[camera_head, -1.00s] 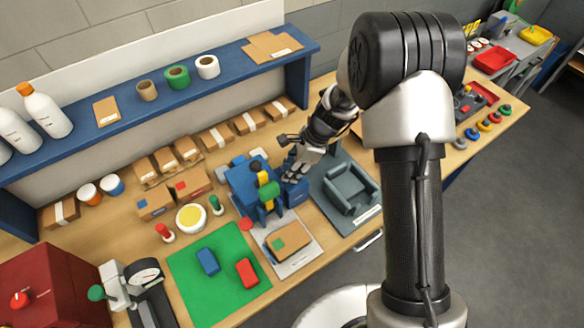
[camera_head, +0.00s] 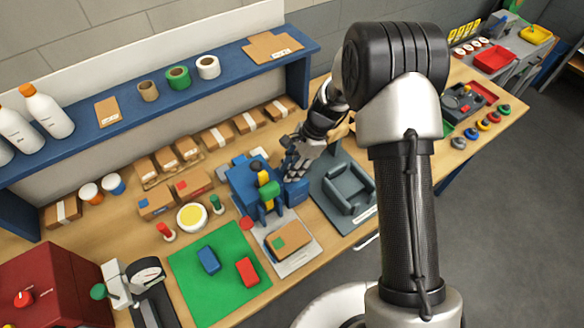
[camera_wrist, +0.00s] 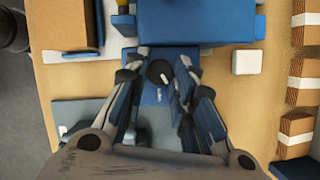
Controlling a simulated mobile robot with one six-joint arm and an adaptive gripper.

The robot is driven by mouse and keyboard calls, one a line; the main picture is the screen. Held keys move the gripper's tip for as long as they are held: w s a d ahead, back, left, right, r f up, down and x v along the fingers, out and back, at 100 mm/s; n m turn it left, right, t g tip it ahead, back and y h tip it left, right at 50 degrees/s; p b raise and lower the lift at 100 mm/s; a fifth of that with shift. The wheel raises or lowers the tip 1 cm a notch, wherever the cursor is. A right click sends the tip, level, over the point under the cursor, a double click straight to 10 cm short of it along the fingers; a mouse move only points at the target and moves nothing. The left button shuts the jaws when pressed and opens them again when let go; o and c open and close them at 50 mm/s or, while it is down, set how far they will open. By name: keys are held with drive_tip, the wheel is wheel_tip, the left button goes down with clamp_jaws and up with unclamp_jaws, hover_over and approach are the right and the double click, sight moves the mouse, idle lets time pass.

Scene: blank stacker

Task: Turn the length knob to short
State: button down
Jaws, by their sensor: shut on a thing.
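The length knob (camera_wrist: 160,72) is a round black dial with a white pointer mark. It sits on top of a small blue box, which shows in the head view (camera_head: 297,193) at the right side of the blue stacker machine (camera_head: 243,184). In the wrist view the pointer is slanted, running up-left to down-right. White lettering beside the knob is too small to read. My gripper (camera_wrist: 160,66) has a finger on each side of the knob and is shut on it. In the head view my gripper (camera_head: 292,170) is over the blue box and hides the knob.
A grey fixture (camera_head: 350,198) stands close to the right of the blue box. A tray with a brown block (camera_head: 290,236) lies in front. A green mat (camera_head: 225,285) with a blue and a red block is at front left. Several cartons line the back.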

drive_tip(key=c, duration=1.6)
unclamp_jaws()
drive_tip(key=shift+r, duration=0.1)
wheel_tip(320, 180, up, 10)
drive_tip(key=shift+c, duration=0.2)
